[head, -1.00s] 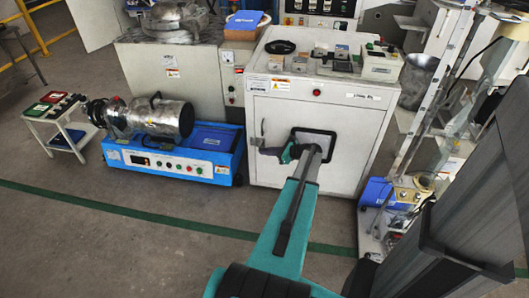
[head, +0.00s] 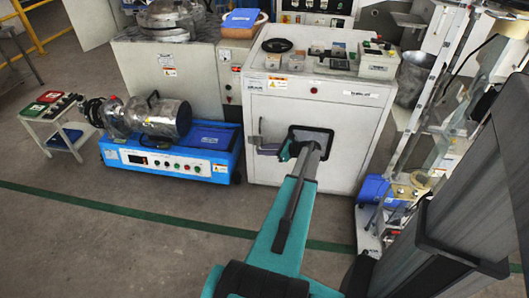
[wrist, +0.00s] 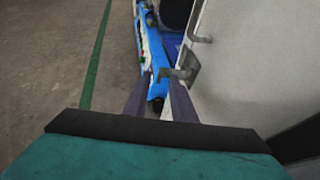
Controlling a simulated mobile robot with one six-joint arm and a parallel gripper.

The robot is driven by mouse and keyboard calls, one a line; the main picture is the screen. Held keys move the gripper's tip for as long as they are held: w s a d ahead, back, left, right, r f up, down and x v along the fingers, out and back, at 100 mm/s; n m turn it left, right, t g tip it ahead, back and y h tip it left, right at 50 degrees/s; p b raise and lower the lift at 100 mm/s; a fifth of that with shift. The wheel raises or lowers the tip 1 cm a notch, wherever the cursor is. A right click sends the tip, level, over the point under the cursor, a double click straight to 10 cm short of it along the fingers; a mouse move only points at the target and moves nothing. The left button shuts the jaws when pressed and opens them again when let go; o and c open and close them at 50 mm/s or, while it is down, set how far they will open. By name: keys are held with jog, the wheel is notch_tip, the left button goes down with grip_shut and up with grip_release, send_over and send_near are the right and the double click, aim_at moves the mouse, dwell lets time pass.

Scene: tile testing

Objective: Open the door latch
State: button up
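The door latch (wrist: 192,63) is a grey metal lever bracket on the pale door in the wrist view. Its bent end reaches to the space between my fingertips. My gripper (wrist: 160,78) has its two dark fingers apart, one on each side of that end; I cannot tell whether they touch it. In the head view the white cabinet door (head: 350,150) looks closed. My gripper (head: 262,150) is at the door's left edge, just below a slim upright handle (head: 261,127). My arm hides part of the door's middle.
A blue-based machine with a metal cylinder (head: 160,118) stands left of the cabinet, close to my gripper. Small instruments (head: 340,62) lie on the cabinet top. A metal frame stand (head: 420,120) is at right. The floor (head: 130,255) in front is clear.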

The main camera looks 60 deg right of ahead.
jog(key=p+v, duration=0.2)
jog(key=v, duration=1.1)
jog(key=shift+s, duration=0.4)
jog(key=shift+r, duration=0.1)
